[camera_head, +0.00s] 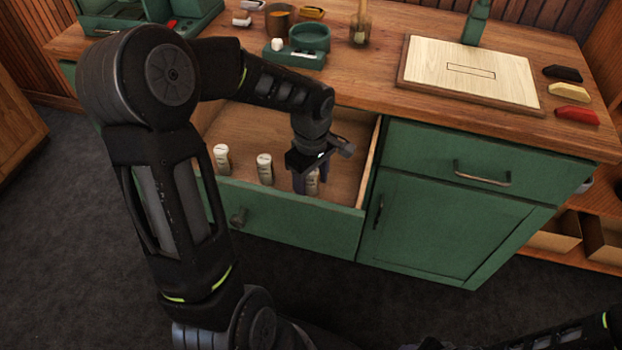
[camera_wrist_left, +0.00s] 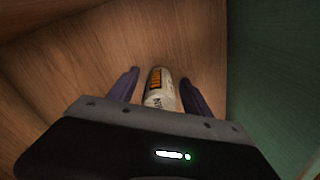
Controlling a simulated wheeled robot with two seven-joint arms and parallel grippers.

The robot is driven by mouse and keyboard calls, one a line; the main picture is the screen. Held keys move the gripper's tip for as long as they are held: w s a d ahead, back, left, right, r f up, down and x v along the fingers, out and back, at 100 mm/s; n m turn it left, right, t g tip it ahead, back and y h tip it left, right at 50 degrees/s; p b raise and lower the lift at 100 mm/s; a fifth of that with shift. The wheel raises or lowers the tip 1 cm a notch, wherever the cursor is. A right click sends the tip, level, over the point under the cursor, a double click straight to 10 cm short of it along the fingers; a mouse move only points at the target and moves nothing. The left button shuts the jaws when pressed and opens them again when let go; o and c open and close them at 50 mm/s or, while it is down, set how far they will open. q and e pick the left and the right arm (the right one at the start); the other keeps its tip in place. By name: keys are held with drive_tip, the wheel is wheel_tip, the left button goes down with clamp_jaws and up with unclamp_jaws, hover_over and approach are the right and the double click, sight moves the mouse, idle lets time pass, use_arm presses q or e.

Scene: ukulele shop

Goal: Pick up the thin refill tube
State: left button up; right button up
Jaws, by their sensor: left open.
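Several pale labelled tubes stand upright in the open drawer (camera_head: 340,221). One tube (camera_head: 221,159) is at the left and another (camera_head: 265,168) is in the middle. A third tube (camera_head: 313,182) is at the right, partly hidden by my left gripper (camera_head: 309,181). In the left wrist view this tube (camera_wrist_left: 158,88), with an orange mark and dark lettering, lies between the two fingers of my left gripper (camera_wrist_left: 160,90). The fingers are open, with a gap visible on each side of the tube. I cannot tell which tube is thinnest. My right gripper is not seen.
The drawer's front panel and right side wall stand close to my left gripper. The wooden worktop (camera_head: 370,75) above holds a pale board (camera_head: 470,72), a green tray (camera_head: 295,57), a cup (camera_head: 279,20) and small coloured pieces. The closed green cabinet (camera_head: 440,220) is at right.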

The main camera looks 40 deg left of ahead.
use_arm(q)
clamp_jaws()
idle(0.6)
